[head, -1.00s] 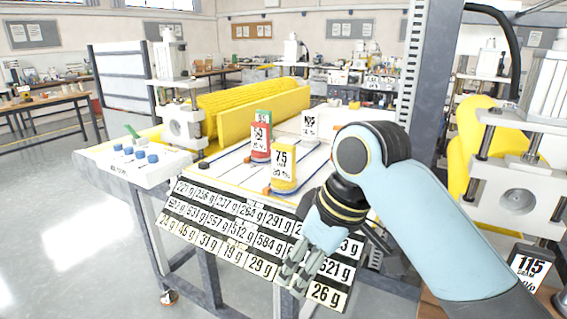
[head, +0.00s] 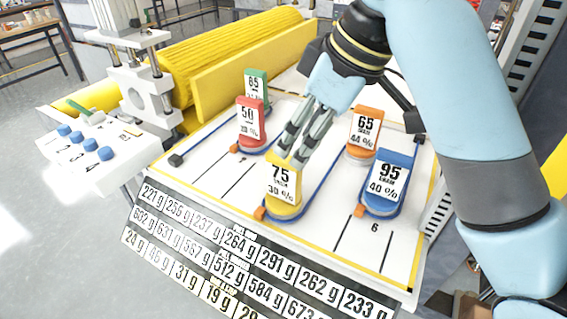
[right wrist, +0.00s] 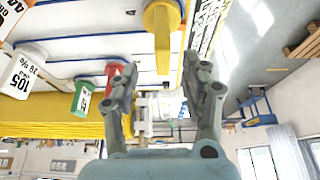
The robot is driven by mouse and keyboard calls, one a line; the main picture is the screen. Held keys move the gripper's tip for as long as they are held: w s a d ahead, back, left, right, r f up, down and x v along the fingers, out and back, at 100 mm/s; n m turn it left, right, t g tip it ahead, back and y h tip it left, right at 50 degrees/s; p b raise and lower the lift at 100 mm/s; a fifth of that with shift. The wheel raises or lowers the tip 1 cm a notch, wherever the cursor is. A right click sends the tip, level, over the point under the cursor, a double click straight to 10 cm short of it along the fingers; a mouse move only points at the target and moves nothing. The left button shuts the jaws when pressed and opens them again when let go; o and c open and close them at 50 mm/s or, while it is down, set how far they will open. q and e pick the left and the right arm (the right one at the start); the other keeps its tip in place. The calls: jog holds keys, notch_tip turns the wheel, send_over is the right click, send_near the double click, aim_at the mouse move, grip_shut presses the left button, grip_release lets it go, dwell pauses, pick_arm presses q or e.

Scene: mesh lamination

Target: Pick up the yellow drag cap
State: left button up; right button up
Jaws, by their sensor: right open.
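The yellow drag cap (head: 284,188), labelled 75, stands upright on the white lined board (head: 215,180) in the head view. My right gripper (head: 292,157) points down at its top from above, its fingertips overlapping the cap's upper edge in the picture. In the right wrist view the yellow cap (right wrist: 161,35) lies beyond the open, empty fingers (right wrist: 161,68), roughly midway between them. I cannot tell whether a fingertip touches it. My left gripper is not in view.
A red cap (head: 249,122) and green cap (head: 256,85) stand behind to the left. An orange cap (head: 364,130) and blue cap (head: 387,183) stand to the right. A weight chart (head: 238,243) slopes along the front edge. A blue-knobbed panel (head: 105,165) is at left.

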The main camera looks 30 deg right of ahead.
aim_at(290, 158)
jog(key=b+x, duration=0.1)
jog(key=x, duration=0.3)
jog(key=shift+s+a, duration=0.1)
jog(key=shift+a, duration=0.05)
jog(key=shift+a+f, duration=0.15)
jog(key=shift+f, duration=0.2)
jog(key=shift+w+f, duration=0.2)
jog(key=shift+w, duration=0.05)
jog(key=x, duration=0.2)
jog(key=p+x, duration=0.1)
jog(key=x, duration=0.2)
jog(key=shift+w+a, duration=0.15)
jog(key=shift+w, duration=0.1)
jog(key=shift+c, duration=0.6)
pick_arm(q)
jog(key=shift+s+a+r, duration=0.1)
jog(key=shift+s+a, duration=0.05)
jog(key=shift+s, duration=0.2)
pick_arm(e)
jog(key=shift+r, duration=0.1)
grip_shut()
